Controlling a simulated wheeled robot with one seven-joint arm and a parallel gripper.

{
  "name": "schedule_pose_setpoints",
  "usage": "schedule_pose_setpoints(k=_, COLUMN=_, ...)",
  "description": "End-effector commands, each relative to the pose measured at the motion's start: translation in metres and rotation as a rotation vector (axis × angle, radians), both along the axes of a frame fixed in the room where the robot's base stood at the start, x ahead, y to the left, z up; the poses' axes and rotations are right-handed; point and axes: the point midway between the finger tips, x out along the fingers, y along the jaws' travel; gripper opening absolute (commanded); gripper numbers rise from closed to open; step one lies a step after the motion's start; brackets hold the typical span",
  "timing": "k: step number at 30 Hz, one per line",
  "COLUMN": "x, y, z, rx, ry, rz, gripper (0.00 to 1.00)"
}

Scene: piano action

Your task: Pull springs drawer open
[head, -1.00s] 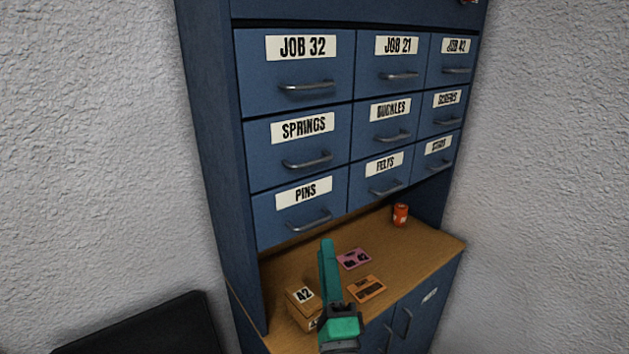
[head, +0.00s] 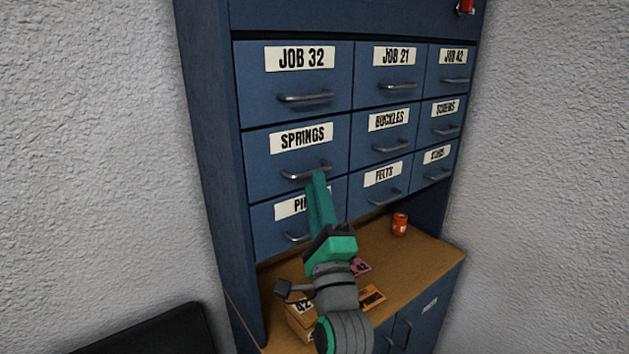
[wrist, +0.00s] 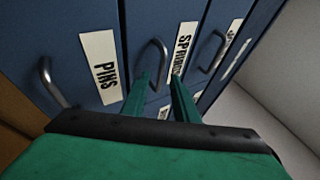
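The springs drawer (head: 270,161) is a blue front in the left column, second of the labelled rows, flush with its neighbours. Its grey bar handle (head: 306,172) sits below the white SPRINGS label (head: 303,137). My green gripper (head: 318,176) is raised in front of the cabinet with its tips at this handle's lower side. In the wrist view, the handle (wrist: 152,60) shows just beyond the gap between my two fingertips (wrist: 160,77). The fingers are apart, so the gripper is open. I cannot tell whether they touch the handle.
The PINS drawer (head: 268,225) lies below, partly covered by my gripper. The JOB 32 drawer (head: 260,85) is above and the BUCKLES drawer (head: 368,145) to the right. A wooden shelf (head: 425,258) below holds an orange jar (head: 399,224) and boxes.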

Motion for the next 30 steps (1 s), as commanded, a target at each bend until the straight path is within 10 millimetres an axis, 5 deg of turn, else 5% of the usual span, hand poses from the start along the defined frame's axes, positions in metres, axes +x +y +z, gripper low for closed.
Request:
schedule_pose_setpoints(k=7, x=0.022, y=0.003, z=0.013, rx=-0.001, ry=0.000, rz=-0.002, gripper=0.27)
schedule_pose_setpoints(k=18, x=0.026, y=0.004, z=0.015, rx=-0.001, ry=-0.001, rz=-0.002, gripper=0.27)
schedule_pose_setpoints(k=22, x=0.025, y=0.004, z=0.015, rx=-0.001, ry=0.000, rz=-0.002, gripper=0.00)
schedule_pose_setpoints(k=30, x=0.025, y=0.004, z=0.015, rx=-0.001, ry=0.000, rz=-0.002, gripper=0.00)
